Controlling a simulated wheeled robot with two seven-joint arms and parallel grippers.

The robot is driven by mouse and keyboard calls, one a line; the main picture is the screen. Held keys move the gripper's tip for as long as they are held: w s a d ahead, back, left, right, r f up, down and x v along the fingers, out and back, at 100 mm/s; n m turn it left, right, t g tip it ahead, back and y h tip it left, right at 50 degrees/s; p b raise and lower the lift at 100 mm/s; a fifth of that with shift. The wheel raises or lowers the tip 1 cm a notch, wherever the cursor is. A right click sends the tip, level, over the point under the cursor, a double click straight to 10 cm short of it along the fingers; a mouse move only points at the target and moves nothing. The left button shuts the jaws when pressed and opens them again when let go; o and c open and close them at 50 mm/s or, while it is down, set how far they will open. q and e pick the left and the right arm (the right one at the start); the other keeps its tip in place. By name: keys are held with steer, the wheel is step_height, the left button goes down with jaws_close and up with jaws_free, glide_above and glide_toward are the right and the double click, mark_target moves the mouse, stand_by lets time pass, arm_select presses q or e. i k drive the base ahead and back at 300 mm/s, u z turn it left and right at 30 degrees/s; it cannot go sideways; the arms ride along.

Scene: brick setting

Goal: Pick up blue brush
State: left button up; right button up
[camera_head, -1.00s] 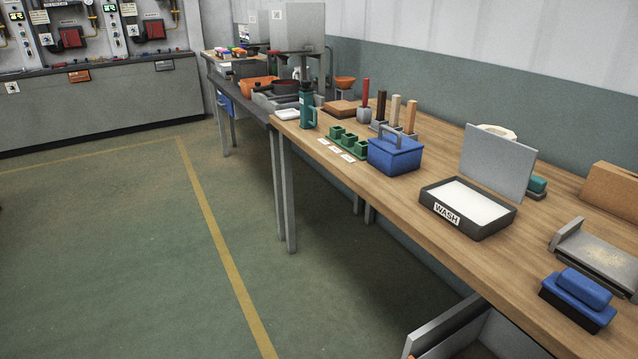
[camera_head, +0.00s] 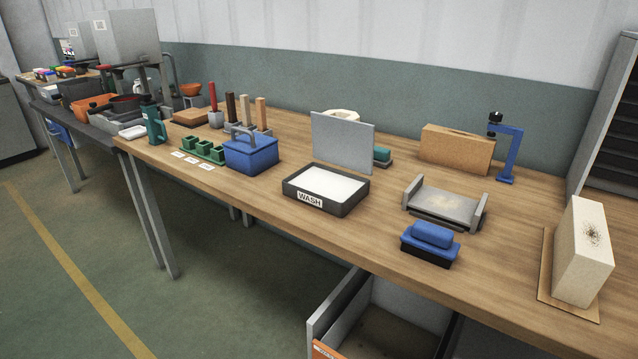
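A blue brush (camera_head: 431,240) with a rounded blue handle on top and a dark base lies near the front edge of the wooden workbench (camera_head: 390,273), right of the middle of the head view. It stands just in front of a grey metal tray (camera_head: 444,205) with raised end plates. Nothing touches the brush from above. Neither of my grippers shows in the head view.
The black WASH tray (camera_head: 325,190) with an upright grey panel stands left of the brush. A pale block (camera_head: 581,252) on a brown board stands to the right. A blue lidded box (camera_head: 250,154) is further left.

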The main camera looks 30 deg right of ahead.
mark_target(431, 242)
steer(key=z, duration=1.6)
